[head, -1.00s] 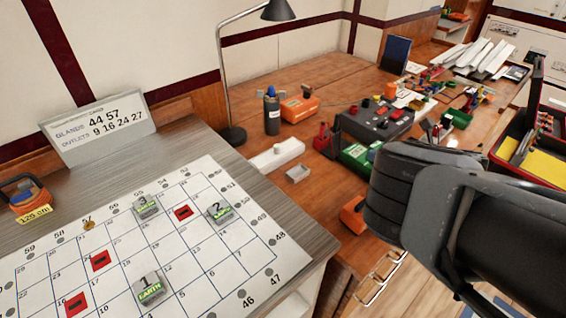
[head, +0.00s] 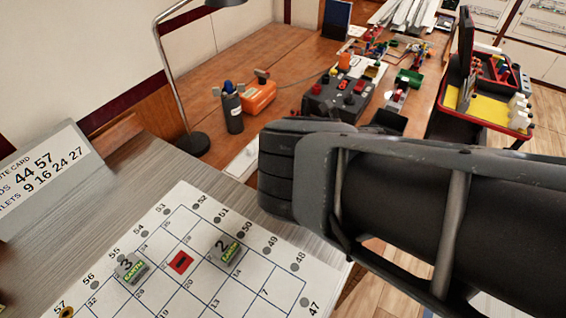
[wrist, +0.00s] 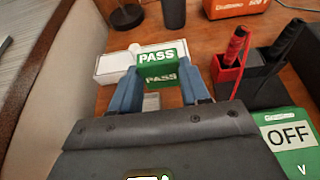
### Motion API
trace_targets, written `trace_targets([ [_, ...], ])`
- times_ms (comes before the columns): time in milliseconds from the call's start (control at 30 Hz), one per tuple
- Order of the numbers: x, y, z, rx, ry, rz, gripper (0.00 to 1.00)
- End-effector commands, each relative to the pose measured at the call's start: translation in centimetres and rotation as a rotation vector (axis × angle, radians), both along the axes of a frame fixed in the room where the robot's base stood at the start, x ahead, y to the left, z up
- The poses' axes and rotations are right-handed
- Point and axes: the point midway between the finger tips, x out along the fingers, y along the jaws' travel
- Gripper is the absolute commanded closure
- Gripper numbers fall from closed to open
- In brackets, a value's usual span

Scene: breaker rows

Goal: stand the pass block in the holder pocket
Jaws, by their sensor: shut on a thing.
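The pass block (wrist: 161,74) is green with white PASS lettering on two faces. In the wrist view my gripper (wrist: 160,70) has its blue fingers on either side of it, shut on it. The white holder (wrist: 113,66) lies just beyond and behind the block on the wooden bench. The block overlaps the holder in this view and hides its middle, so I cannot tell whether the block is in the pocket or above it. In the head view my arm hides the block, the fingertips and most of the holder.
A small grey tray (wrist: 152,101) shows between my fingers. A black stand with red and black handles (wrist: 245,78) and a green OFF box (wrist: 287,140) are at the right. A dark bottle (head: 232,110) and an orange box (head: 259,96) stand behind. A gridded board (head: 200,265) lies at front left.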

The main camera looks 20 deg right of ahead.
Motion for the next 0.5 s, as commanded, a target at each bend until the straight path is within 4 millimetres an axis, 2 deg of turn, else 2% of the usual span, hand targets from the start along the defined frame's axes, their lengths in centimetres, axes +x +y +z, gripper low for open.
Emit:
trace_targets([
  [33,-0.7,1.0,-0.4,0.002,0.002,0.001,0.89],
  [200,-2.4,3.1,-2.1,0.002,0.000,0.001,0.89],
  [400,-3.1,4.0,-3.2,0.000,0.000,0.000,0.89],
  [500,-3.2,4.0,-4.4,0.003,0.001,-0.001,0.89],
])
